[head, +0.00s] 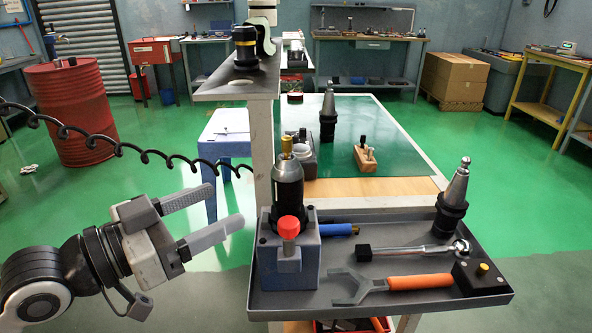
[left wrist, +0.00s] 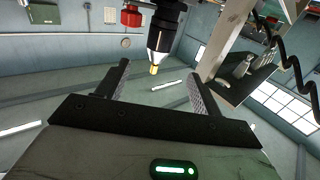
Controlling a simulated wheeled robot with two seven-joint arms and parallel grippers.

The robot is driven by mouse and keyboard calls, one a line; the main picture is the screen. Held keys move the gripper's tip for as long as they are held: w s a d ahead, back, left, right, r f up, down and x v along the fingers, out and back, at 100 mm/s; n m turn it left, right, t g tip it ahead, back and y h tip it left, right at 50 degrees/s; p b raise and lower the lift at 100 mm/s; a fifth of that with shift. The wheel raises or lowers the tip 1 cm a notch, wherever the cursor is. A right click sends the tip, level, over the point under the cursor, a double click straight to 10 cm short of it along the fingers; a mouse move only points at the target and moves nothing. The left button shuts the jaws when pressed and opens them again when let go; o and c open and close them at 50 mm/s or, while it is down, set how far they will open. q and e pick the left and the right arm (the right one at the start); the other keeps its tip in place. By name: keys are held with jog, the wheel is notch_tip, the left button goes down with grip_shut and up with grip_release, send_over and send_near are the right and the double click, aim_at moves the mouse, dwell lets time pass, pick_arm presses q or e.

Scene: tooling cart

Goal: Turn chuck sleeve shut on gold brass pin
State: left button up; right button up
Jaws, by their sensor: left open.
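The black chuck sleeve (head: 288,183) stands upright in a blue-grey holding block (head: 285,262) with a red knob (head: 289,228) on its front. The gold brass pin (head: 286,145) sticks up from the chuck's nose. In the left wrist view the chuck (left wrist: 164,30) and the pin (left wrist: 154,68) appear upside down, the pin in line with the gap between my fingers. My left gripper (head: 223,208) is open and empty, left of the chuck and apart from it, its fingers pointing toward it. It also shows in the left wrist view (left wrist: 158,76). My right gripper is not in view.
The grey tray (head: 400,301) also holds an orange-handled spanner (head: 400,282), a ratchet (head: 412,250), a blue-handled tool (head: 337,229) and a tool holder (head: 453,200). A post (head: 262,150) with a shelf rises behind the chuck. A coiled black cable (head: 150,157) hangs above my left gripper.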

aim_at(296, 174)
pick_arm(q)
jog(key=p+x, duration=0.2)
jog(key=x, duration=1.2)
jog(key=shift+w+d+p, duration=0.15)
jog(key=shift+d+p, duration=0.15)
jog(key=shift+d, duration=0.05)
jog(key=shift+f, duration=0.1)
jog(key=c, duration=1)
